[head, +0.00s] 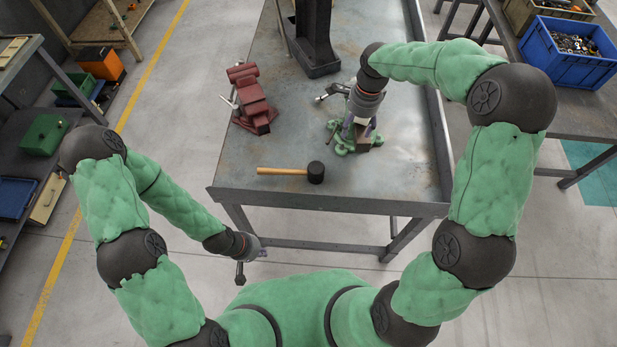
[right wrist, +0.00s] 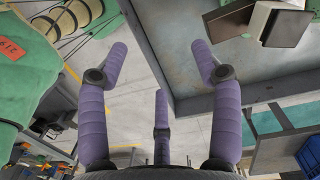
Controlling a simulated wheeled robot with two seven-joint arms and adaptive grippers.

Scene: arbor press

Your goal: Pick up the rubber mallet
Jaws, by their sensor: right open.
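The rubber mallet lies on the metal workbench (head: 225,180) near its front edge in the head view. Its black head (head: 316,172) is on the right and its wooden handle (head: 282,171) points left. My right gripper (right wrist: 160,68) is open, its purple fingers spread with nothing between them. In the head view the right wrist is above the bench, right of and beyond the mallet, and overlaps a green-footed device (head: 343,146). My left gripper (head: 242,270) is low in front of the bench, left of the mallet and apart from it; its fingers are too small to read.
A red vise (head: 251,102) stands at the bench's left, behind the mallet. A dark machine column (head: 316,40) stands at the back. A blue bin (head: 568,55) of small parts is on a right-hand bench.

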